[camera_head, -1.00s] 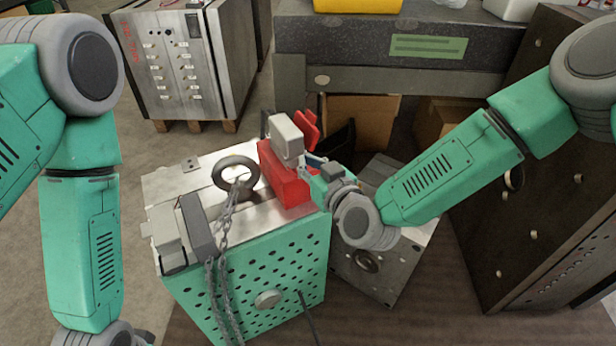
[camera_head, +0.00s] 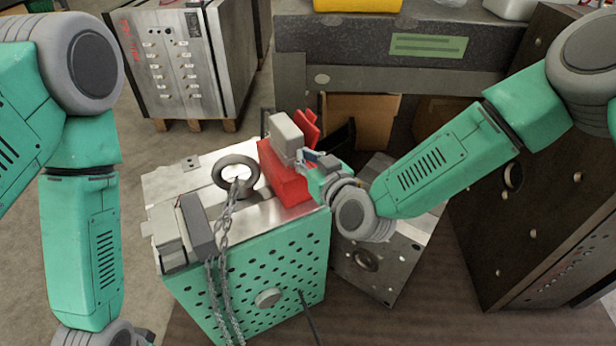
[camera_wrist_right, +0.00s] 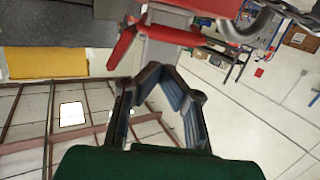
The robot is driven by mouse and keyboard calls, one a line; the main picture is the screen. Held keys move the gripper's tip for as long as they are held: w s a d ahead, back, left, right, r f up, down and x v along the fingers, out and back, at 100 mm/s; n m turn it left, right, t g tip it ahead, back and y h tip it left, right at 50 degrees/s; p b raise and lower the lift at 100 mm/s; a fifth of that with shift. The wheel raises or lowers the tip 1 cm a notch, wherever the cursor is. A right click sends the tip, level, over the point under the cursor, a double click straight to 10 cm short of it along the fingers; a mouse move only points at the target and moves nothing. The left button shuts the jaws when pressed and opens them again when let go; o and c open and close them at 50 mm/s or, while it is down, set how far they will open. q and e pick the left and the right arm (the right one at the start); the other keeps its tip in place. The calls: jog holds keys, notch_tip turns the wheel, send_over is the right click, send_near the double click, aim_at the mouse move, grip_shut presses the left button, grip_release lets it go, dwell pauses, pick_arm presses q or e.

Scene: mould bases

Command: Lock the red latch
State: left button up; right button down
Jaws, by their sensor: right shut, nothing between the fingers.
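The red latch (camera_head: 284,180) sits on top of the green-sided mould base (camera_head: 255,255). A grey block (camera_head: 286,134) stands up from it, with a red upright piece (camera_head: 309,128) behind. My right gripper (camera_head: 305,157) is beside the grey block on its right side. In the right wrist view my right gripper (camera_wrist_right: 157,76) is shut and empty, its tips close to the grey block (camera_wrist_right: 160,48); I cannot tell whether they touch. A red part of the latch (camera_wrist_right: 122,45) shows to the left there. My left gripper is out of view below the bottom edge.
A metal ring (camera_head: 236,174) with a chain (camera_head: 224,235) is on the mould base, left of the latch. A grey metal block (camera_head: 385,258) stands to the right. A dark panelled block (camera_head: 530,220) is at the far right. Another mould base (camera_head: 180,65) stands behind left.

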jog(key=shift+p+v, duration=1.4)
jog(key=shift+v, duration=1.15)
jog(key=s+d+f+m+g+h, duration=0.1)
jog(key=s+d+f+g+h, duration=0.2)
jog(key=s+d+f+g, duration=0.65)
jog(key=s+d+f+m+g+h, duration=0.2)
jog(key=s+d+f, duration=0.2)
jog(key=s+d, duration=0.5)
jog(key=s+d+f+m+g+h, duration=0.2)
jog(key=s+d, duration=0.7)
jog(key=s, duration=0.5)
notch_tip(320, 180, down, 3)
jog(key=shift+d+r+h, duration=0.1)
jog(key=shift+d+h, duration=0.2)
jog(key=shift+h, duration=0.2)
